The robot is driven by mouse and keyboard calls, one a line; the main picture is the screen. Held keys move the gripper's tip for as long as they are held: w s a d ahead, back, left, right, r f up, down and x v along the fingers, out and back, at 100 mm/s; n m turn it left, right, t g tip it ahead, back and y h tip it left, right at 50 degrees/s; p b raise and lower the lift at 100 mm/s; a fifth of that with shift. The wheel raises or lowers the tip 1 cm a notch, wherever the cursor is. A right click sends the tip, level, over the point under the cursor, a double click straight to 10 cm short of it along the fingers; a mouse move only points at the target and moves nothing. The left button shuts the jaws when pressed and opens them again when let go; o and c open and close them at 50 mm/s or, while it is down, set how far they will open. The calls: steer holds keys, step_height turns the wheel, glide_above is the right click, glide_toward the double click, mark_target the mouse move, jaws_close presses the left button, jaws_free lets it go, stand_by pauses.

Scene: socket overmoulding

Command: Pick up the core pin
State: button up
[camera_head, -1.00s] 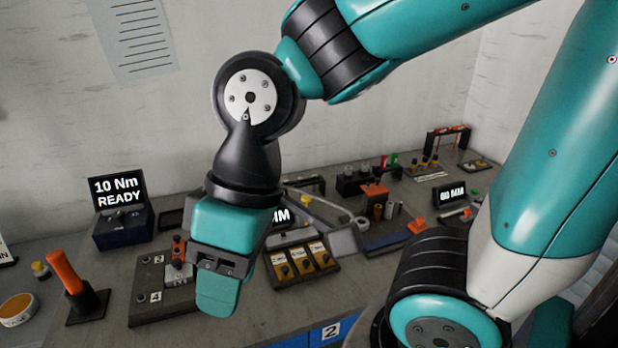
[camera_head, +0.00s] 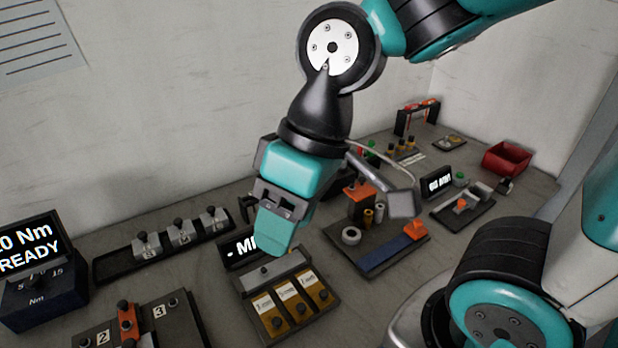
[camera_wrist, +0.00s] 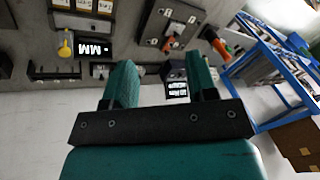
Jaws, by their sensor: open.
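I cannot tell for sure which piece is the core pin. Candidates are small upright cylinders (camera_head: 368,216) on the tray with the blue mat, and dark-knobbed pieces (camera_head: 180,231) in the long black tray at the back left. My gripper (camera_head: 276,235) has teal fingers and hangs in the air in front of the label display, above the tray with yellow-brown inserts. In the wrist view my gripper (camera_wrist: 164,75) has its two fingers apart with nothing between them. My fingers hide part of the bench behind them in the head view.
The long black tray (camera_head: 104,268) lies left of my gripper. The insert tray (camera_head: 247,289) lies below it. A blue mat (camera_head: 385,256) with an orange block lies to the right. A torque display (camera_head: 32,240) stands far left, a red bin (camera_head: 507,158) far right.

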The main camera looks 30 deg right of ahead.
steer(key=w+d+f+m+t+h, duration=0.1)
steer(key=w+d+m, duration=0.15)
steer(key=w, duration=0.65)
steer(key=w+d+f+m+t+h, duration=0.1)
steer(key=w+d+f+m, duration=0.15)
steer(key=w, duration=0.65)
steer(key=w+d+f+m+t+h, duration=0.1)
steer(key=w+d+f+m+h, duration=0.1)
steer(key=w+d+f, duration=0.5)
steer(key=w+d+f+m+t+h, duration=0.1)
steer(key=w+d+f+m, duration=0.15)
steer(key=w+d, duration=0.75)
steer(key=shift+n, duration=0.25)
steer(key=shift+w+a+p+x, duration=0.1)
steer(key=shift+p+x, duration=1.05)
steer(key=shift+x, duration=1.9)
steer(key=shift+w+a+p+x, duration=0.15)
steer(key=shift+p+x, duration=0.95)
steer(key=shift+x, duration=1.9)
steer(key=shift+w+a+p+x, duration=0.1)
steer(key=shift+p+x, duration=1.05)
steer(key=shift+x, duration=1.9)
steer(key=shift+r, duration=0.1)
steer(key=c, duration=0.9)
